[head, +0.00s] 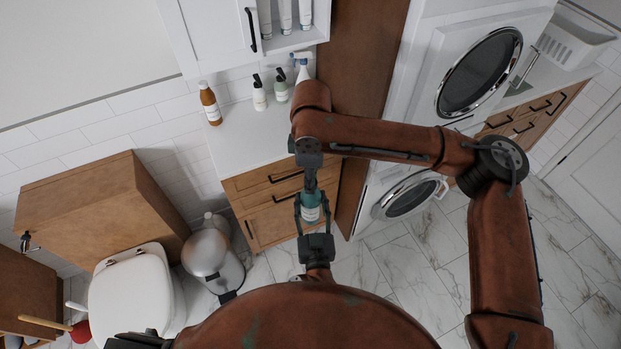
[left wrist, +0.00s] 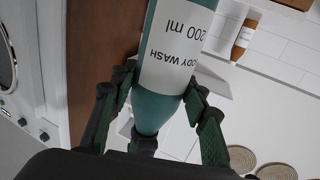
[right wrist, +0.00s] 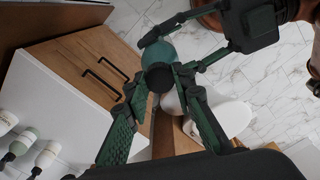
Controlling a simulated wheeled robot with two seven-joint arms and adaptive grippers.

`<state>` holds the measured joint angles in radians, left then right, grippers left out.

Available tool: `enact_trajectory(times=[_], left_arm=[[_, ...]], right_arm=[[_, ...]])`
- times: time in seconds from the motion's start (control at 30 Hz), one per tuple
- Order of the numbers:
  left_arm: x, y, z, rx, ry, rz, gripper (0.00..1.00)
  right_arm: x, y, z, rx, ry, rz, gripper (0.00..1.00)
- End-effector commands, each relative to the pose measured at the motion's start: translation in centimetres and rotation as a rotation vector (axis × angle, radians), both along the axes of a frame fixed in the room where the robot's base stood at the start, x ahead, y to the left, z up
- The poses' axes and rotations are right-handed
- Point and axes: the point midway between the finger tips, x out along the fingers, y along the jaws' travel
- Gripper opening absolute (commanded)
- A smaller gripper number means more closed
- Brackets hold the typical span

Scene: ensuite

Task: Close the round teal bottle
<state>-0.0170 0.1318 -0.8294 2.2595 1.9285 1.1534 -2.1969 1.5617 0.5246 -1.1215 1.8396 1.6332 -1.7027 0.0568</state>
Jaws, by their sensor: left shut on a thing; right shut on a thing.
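The round teal bottle (head: 311,207) has a white label and is held above the floor in front of the cabinet. My left gripper (head: 313,208) is shut on its body from below in the head view. The left wrist view shows the bottle's "BODY WASH 200 ml" label (left wrist: 178,50) upside down between the fingers. My right gripper (head: 310,180) reaches to the bottle's top end and is shut on a dark round cap (right wrist: 160,78). In the right wrist view the cap lies in front of the teal body (right wrist: 157,54). I cannot tell whether it is seated.
A white counter (head: 237,137) holds an amber bottle (head: 210,104), pump bottles (head: 260,93) and a spray bottle. A wooden cabinet (head: 275,205) is under it. A bin (head: 212,255) and toilet (head: 130,295) stand left. Washer and dryer (head: 480,68) are right.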

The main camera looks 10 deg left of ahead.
Motion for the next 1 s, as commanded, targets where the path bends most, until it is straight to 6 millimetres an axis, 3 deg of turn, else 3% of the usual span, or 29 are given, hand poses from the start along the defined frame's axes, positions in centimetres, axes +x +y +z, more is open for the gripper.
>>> enact_trajectory(times=[0.2, 0.4, 0.53, 0.57, 0.7, 0.8, 1.0], left_arm=[[0.01, -0.02, 0.16, 0.0, -0.003, -0.001, 0.0], [0.01, -0.03, 0.16, 0.0, -0.003, -0.001, 0.0], [0.02, -0.03, 0.16, 0.0, -0.003, -0.001, 0.0], [0.02, -0.03, 0.16, 0.0, -0.003, -0.001, 0.0], [0.01, -0.03, 0.16, 0.0, -0.003, -0.001, 0.0], [0.02, -0.03, 0.17, 0.0, -0.003, -0.001, 0.0], [0.01, -0.02, 0.17, 0.0, -0.003, -0.001, 0.0]], right_arm=[[-0.01, 0.07, 0.0, 0.007, 0.002, -0.432, 0.0], [0.02, 0.01, -0.03, 0.009, 0.002, -0.728, 0.0], [0.03, 0.01, -0.01, 0.01, 0.001, -0.719, 0.0], [0.03, 0.01, -0.01, 0.01, 0.001, -0.719, 0.24], [0.03, 0.01, -0.01, 0.01, 0.001, -0.717, 0.34], [0.03, 0.01, -0.01, 0.009, 0.001, -0.717, 0.4], [0.03, 0.01, -0.01, 0.009, 0.002, -0.716, 0.4]])
